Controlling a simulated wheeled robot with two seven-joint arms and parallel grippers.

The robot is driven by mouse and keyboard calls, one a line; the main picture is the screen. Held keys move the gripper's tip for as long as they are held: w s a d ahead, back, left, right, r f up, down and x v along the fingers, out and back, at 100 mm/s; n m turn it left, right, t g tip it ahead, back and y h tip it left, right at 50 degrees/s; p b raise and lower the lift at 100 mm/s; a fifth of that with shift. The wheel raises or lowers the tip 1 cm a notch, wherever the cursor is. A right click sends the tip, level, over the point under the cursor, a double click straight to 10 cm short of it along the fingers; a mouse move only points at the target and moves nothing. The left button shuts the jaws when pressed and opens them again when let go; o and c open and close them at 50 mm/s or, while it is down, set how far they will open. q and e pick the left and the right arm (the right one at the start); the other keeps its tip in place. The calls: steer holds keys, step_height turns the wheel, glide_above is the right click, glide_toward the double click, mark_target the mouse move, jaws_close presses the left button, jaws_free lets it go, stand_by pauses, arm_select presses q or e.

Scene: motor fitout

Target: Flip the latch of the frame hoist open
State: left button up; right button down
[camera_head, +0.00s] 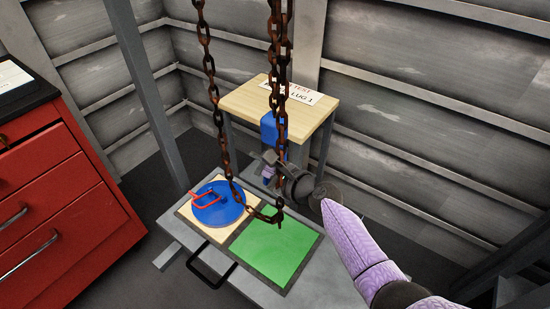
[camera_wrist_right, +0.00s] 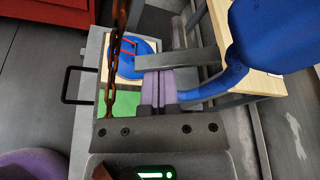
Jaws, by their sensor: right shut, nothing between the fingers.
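A blue part (camera_head: 269,128) is at the front edge of a wooden-topped stand. In the right wrist view it is a large rounded blue body (camera_wrist_right: 275,35) with a curved tail (camera_wrist_right: 215,86) reaching to beside my fingers. I cannot tell whether it is the hoist's latch. My right gripper (camera_head: 267,178) is below the blue part, behind the hanging chain. Its purple fingers (camera_wrist_right: 158,88) are together in the right wrist view with nothing between them; I cannot tell whether they touch the blue tail. Rusty chains (camera_head: 207,75) hang in front. My left gripper is out of view.
A grey platform (camera_head: 187,231) holds a blue disc (camera_head: 222,211) with a red handle (camera_head: 207,198) and a green square (camera_head: 265,253). The wooden-topped stand (camera_head: 237,98) is behind. A red drawer cabinet (camera_head: 60,180) is at left. Chain hangs close to my right gripper.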

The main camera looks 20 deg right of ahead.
mark_target(262, 163)
steer(key=m+p, duration=0.1)
steer(key=r+m+p, duration=0.1)
steer(key=r+g+y+p, duration=0.1)
steer(key=shift+s+a+m, duration=0.25)
steer(key=shift+a+m, duration=0.1)
steer(key=shift+m, duration=0.05)
steer(key=shift+r+m+y+p, duration=0.1)
steer(key=shift+m+y+p, duration=0.2)
steer(key=shift+p, duration=0.2)
steer(key=shift+s+a+r+m+g+y+p, duration=0.15)
steer(key=shift+r+m+g+y+p, duration=0.4)
steer(key=shift+m+p, duration=0.4)
steer(key=shift+r+m+y, duration=0.25)
steer(key=shift+r+m, duration=0.05)
steer(key=shift+m, duration=0.35)
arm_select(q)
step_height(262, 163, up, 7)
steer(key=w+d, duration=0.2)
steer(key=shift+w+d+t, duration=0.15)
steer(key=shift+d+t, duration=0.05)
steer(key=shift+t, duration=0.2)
arm_select(e)
steer(key=shift+f, duration=0.1)
arm_select(q)
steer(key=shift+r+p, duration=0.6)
steer(key=shift+p, duration=0.25)
arm_select(e)
steer(key=shift+s+a, duration=0.5)
steer(key=shift+a, duration=0.1)
